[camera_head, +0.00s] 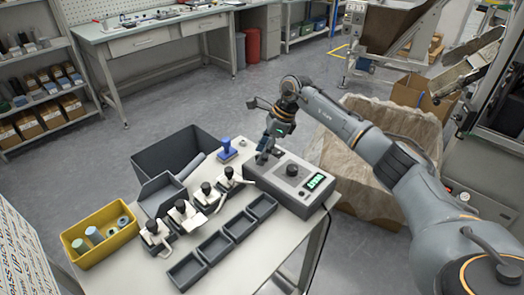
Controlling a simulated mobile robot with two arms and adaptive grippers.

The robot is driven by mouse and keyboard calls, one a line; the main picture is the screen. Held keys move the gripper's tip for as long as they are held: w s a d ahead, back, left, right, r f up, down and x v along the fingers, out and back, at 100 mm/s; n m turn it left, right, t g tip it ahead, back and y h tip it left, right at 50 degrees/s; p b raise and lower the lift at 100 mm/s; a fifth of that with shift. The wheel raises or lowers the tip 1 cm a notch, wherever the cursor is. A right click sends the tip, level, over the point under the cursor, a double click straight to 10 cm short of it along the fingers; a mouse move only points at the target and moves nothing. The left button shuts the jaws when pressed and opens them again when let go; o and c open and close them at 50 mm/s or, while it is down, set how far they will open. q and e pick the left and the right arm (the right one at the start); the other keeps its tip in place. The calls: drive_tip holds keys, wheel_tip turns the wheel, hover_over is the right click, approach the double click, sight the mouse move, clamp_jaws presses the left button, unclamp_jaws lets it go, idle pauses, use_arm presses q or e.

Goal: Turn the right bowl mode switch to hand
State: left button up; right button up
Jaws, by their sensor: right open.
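My right arm comes in from the right, and its gripper (267,153) points down at the back left edge of a grey box (262,178) on the table. The box has a green lit display (316,181) and a round dark knob or button (292,170) on top. The gripper is open, with nothing visible between its fingers; I cannot tell whether it touches the box. I cannot make out a switch marked for the right bowl. A control panel (461,190) with a red button is at the right, partly hidden by my arm. My left gripper is not in view.
The white table (262,272) holds a yellow bin (98,256), dark trays (215,247), several black-knobbed clamps (180,210), a blue-handled stamp (227,149) and an open grey bin (176,150). A large covered carton stands behind my arm.

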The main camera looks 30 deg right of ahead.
drive_tip(key=shift+a+f, duration=0.15)
drive_tip(key=shift+f, duration=0.15)
clamp_jaws()
